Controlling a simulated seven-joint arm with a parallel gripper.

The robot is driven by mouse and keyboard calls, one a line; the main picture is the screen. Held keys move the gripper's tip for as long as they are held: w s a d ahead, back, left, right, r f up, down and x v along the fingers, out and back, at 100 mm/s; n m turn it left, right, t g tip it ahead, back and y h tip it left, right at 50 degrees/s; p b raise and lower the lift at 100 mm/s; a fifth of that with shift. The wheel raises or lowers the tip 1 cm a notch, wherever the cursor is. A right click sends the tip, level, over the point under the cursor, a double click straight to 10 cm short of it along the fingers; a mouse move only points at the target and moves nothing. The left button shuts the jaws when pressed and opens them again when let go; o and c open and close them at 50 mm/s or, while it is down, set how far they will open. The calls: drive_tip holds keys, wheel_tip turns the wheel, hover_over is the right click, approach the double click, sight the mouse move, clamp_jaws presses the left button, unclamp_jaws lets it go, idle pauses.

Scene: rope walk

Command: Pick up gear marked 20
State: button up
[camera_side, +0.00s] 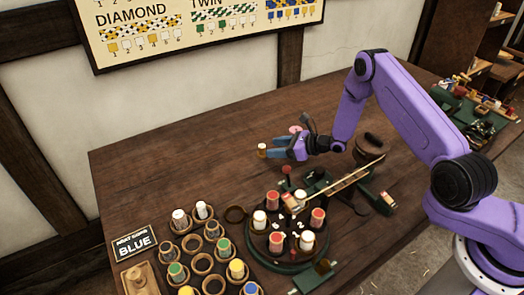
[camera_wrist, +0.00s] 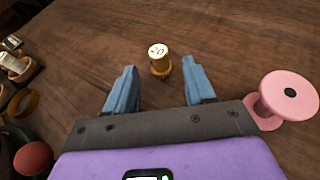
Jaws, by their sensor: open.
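The gear marked 20 (camera_wrist: 159,62) is a small brass piece with a pale top that reads 20. It stands upright on the brown table, and in the side view (camera_side: 262,150) it sits just beyond my fingertips, to their left. My gripper (camera_wrist: 156,90) is open and empty, with blue fingers spread apart. In the side view my gripper (camera_side: 277,148) is low over the table, pointing left.
A pink spool (camera_wrist: 288,94) stands close to the right of my gripper. A green round stand (camera_side: 277,252) with red and white bobbins and a rack of coloured spools (camera_side: 202,264) are nearer the side camera. The table (camera_side: 180,155) left of the gear is clear.

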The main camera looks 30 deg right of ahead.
sight(262, 150)
drive_tip(key=shift+x, duration=2.3)
clamp_jaws()
